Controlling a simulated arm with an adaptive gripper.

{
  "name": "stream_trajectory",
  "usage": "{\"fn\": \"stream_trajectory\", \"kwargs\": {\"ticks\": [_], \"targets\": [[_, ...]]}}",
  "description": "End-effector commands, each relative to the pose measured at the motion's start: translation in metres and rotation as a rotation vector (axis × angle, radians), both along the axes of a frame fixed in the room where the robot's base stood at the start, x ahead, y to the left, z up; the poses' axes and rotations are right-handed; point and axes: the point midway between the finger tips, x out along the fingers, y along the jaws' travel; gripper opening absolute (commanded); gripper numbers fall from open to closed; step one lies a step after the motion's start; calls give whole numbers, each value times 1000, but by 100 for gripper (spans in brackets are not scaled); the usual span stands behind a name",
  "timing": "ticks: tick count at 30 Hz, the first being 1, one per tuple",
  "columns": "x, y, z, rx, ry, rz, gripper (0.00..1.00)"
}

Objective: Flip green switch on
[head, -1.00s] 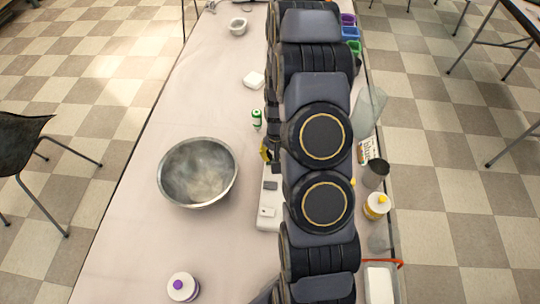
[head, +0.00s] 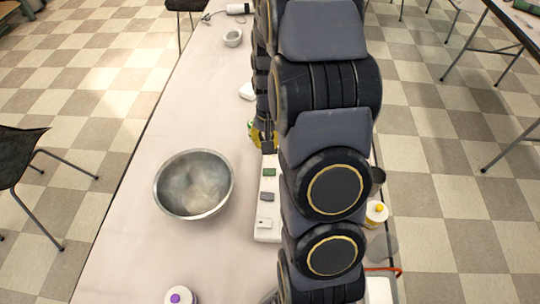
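A long white switch panel (head: 266,233) lies on the table just left of my arm. It carries a green switch (head: 269,172) near its far end, a grey switch (head: 267,197) in the middle and a white switch (head: 264,223) at the near end. My gripper (head: 267,148) points down at the far end of the panel, just beyond the green switch. The gripper is small and partly covered by my arm; its finger opening and any contact with the panel cannot be told. Which way the green switch is tipped is too small to tell.
A metal bowl (head: 194,184) stands left of the panel. A yellow patch shows beside my gripper, near a green-and-white object (head: 251,127). The table's left side is mostly clear.

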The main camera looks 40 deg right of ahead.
Motion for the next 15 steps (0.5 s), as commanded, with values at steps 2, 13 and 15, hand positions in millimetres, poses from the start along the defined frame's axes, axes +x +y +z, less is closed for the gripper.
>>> {"fn": "stream_trajectory", "kwargs": {"ticks": [2,13,15], "targets": [[3,1,14,-4,-7,0,0],[4,3,32,-1,-4,-1,0],[4,3,32,-1,-4,-1,0]]}}
